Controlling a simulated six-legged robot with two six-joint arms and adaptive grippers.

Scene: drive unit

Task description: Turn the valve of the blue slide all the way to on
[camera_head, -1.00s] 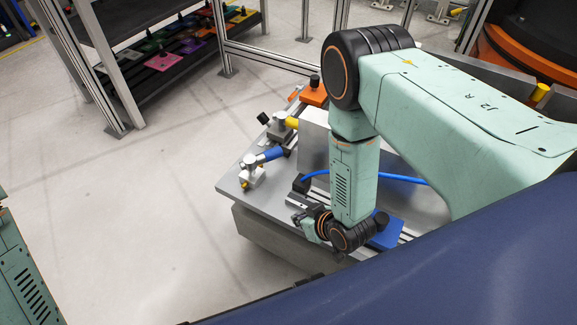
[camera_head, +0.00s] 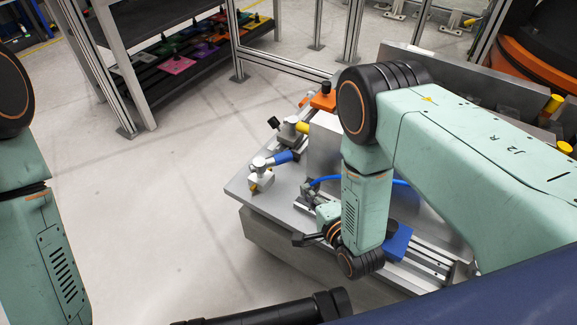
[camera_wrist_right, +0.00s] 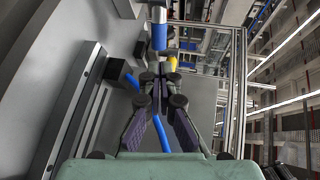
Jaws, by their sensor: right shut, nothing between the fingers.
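The valve with the blue handle (camera_head: 281,157) stands near the left edge of the grey bench, its pale body (camera_head: 260,178) at the handle's lower left. The blue handle also shows at the top of the right wrist view (camera_wrist_right: 159,37), beyond my fingers. The blue slide (camera_head: 397,242) is a blue block on a metal rail, partly hidden behind my right arm. My right gripper (camera_head: 309,192) is shut and empty, right of and below the valve and apart from it. In the right wrist view its fingertips (camera_wrist_right: 160,76) point towards the valves. My left gripper is out of view.
A second valve with a yellow handle (camera_head: 301,127) stands just behind the blue one, near an orange block (camera_head: 323,98). A blue hose (camera_head: 328,179) runs close to my right gripper. A grey upright block (camera_head: 322,145) stands behind it. Floor left of the bench is clear.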

